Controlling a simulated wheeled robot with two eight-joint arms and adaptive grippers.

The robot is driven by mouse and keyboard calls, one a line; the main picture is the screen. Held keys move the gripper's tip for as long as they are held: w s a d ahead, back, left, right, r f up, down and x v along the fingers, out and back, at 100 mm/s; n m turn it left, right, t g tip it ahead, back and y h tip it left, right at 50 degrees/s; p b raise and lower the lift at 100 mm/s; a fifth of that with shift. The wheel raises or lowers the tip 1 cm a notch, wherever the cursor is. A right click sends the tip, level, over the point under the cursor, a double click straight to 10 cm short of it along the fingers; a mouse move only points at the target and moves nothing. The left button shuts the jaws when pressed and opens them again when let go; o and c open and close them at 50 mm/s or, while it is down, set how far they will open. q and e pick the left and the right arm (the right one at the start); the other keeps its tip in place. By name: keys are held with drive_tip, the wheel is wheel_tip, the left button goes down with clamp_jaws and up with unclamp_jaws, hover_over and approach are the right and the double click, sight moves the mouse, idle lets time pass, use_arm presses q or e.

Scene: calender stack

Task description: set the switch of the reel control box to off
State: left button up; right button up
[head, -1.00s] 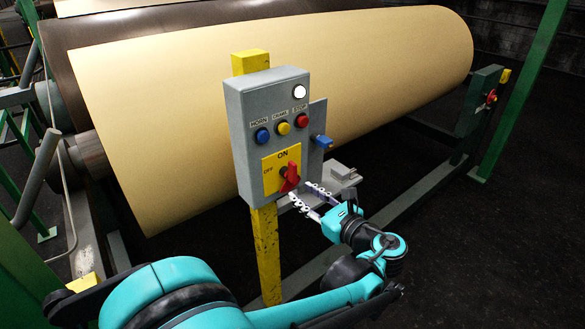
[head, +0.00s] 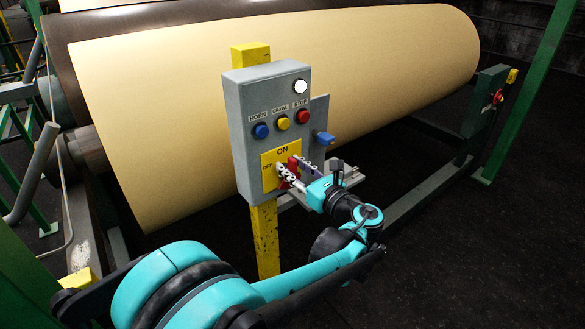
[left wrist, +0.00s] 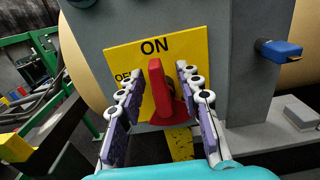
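The grey reel control box (head: 243,125) stands on a yellow post. Its red switch (head: 295,162) sits on a yellow plate (head: 267,160) marked ON at the top and OFF at the left. In the left wrist view the red switch handle (left wrist: 157,82) points up, towards the ON label. My left gripper (head: 291,168) is at the switch, and its fingers partly hide the handle in the head view. In the left wrist view my left gripper (left wrist: 160,78) is open, one finger on each side of the handle, with gaps visible. My right gripper is not in view.
Above the switch are a blue button (head: 261,131), a yellow button (head: 283,123), a red button (head: 303,116) and a white lamp (head: 300,86). A blue lever (head: 324,138) sticks out at the box's right. A large beige roll (head: 170,120) lies behind.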

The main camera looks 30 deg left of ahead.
use_arm(q)
clamp_jaws()
drive_tip(key=shift+s+n, duration=0.1)
drive_tip(key=shift+n, duration=0.2)
drive_tip(key=n, duration=0.1)
drive_tip(key=n+p, duration=0.1)
drive_tip(key=n, duration=0.1)
drive_tip(key=shift+s+a, duration=0.15)
drive_tip(key=shift+s, duration=0.15)
drive_tip(key=n, duration=0.4)
drive_tip(key=s+f+n, duration=0.1)
drive_tip(key=n, duration=0.4)
drive_tip(key=f+n+p, duration=0.1)
drive_tip(key=n, duration=0.4)
drive_tip(key=shift+s+a+f, duration=0.25)
drive_tip(key=shift+s+a, duration=0.05)
drive_tip(key=shift+n, duration=0.4)
